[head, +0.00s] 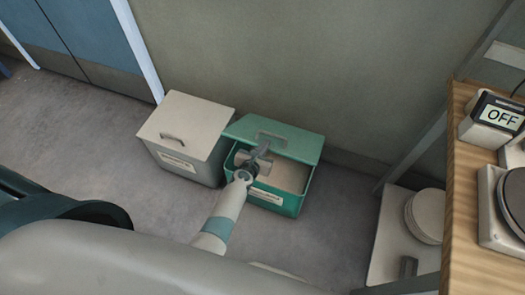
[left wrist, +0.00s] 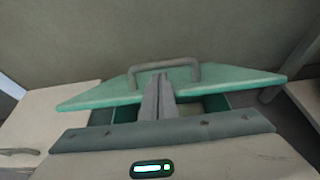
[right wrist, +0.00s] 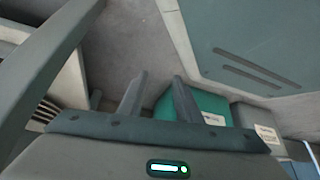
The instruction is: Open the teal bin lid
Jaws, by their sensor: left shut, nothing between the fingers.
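The teal bin (head: 289,205) stands on the floor against the wall, with a pale label on its front. Its teal lid (head: 300,146) is partly raised and tilted back, so the pale inside shows at the front. The lid's grey handle (left wrist: 165,66) shows in the left wrist view. My left gripper (head: 263,152) is at the lid's front edge, over the bin's opening; its fingers are together and empty. Whether they touch the lid, I cannot tell. My right gripper (right wrist: 158,95) shows only in its wrist view, with fingers apart and nothing between them.
A white-lidded bin (head: 184,133) stands closed just left of the teal bin. At right is a wooden counter (head: 465,180) with an "OFF" display (head: 497,115) and a hot plate. Round plates (head: 428,215) sit on a lower shelf. Floor left of the bins is clear.

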